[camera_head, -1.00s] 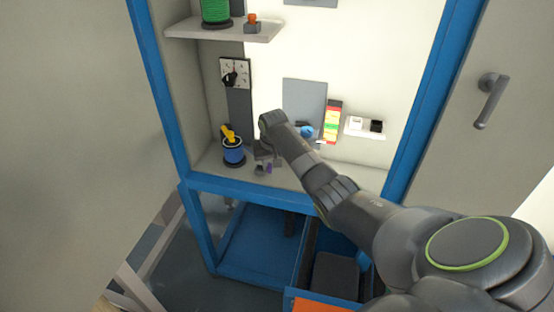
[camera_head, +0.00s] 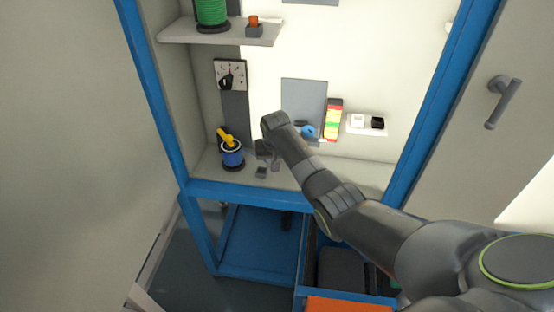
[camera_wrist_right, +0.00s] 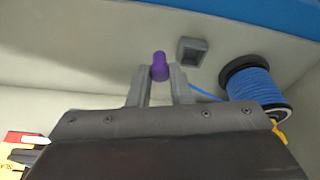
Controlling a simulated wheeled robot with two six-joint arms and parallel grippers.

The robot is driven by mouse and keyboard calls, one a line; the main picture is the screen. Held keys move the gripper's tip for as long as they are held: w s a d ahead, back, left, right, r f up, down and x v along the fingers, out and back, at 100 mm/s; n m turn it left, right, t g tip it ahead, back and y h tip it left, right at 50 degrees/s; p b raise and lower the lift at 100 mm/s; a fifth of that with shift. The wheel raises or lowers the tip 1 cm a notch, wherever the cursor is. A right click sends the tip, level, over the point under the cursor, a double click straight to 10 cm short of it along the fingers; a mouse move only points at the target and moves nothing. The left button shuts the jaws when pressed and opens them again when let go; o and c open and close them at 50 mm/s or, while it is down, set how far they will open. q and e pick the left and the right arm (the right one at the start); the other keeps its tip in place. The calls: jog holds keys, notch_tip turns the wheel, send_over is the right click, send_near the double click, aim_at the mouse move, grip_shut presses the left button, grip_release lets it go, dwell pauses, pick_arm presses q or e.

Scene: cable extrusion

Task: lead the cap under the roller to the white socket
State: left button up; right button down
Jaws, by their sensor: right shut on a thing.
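My right gripper (camera_wrist_right: 160,77) is shut on a purple cap (camera_wrist_right: 159,62) in the right wrist view. A blue cable (camera_wrist_right: 205,93) runs from behind the gripper to the blue spool (camera_wrist_right: 258,86). In the head view, my right gripper (camera_head: 268,155) is low over the shelf, just right of the spool (camera_head: 232,153); the cap cannot be made out there. The blue roller (camera_head: 308,132), partly hidden by my arm, is at the lower edge of a grey panel. The white socket (camera_head: 357,120) sits beside a black one to the right. My left gripper is not in view.
A small grey square holder (camera_wrist_right: 192,51) stands close to the cap; it also shows in the head view (camera_head: 261,172). A striped coloured strip (camera_head: 333,119) is between roller and sockets. Blue frame posts edge the bay. An upper shelf (camera_head: 220,33) holds a green spool.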

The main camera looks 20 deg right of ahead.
jog(key=shift+s+d+r, duration=0.1)
jog(key=shift+s+d, duration=0.15)
jog(key=shift+d, duration=0.2)
jog(key=s+d+p, duration=0.1)
jog(key=s+d, duration=0.1)
jog(key=d, duration=0.1)
jog(key=s+d+p, duration=0.1)
jog(key=s+d, duration=0.1)
jog(key=d, duration=0.1)
jog(key=s+d, duration=0.2)
jog(key=d, duration=0.2)
jog(key=shift+s+d+p, duration=0.1)
jog(key=shift+s+p, duration=0.05)
jog(key=shift+p, duration=0.25)
jog(key=shift+s+d, duration=0.55)
jog(key=shift+d, duration=0.3)
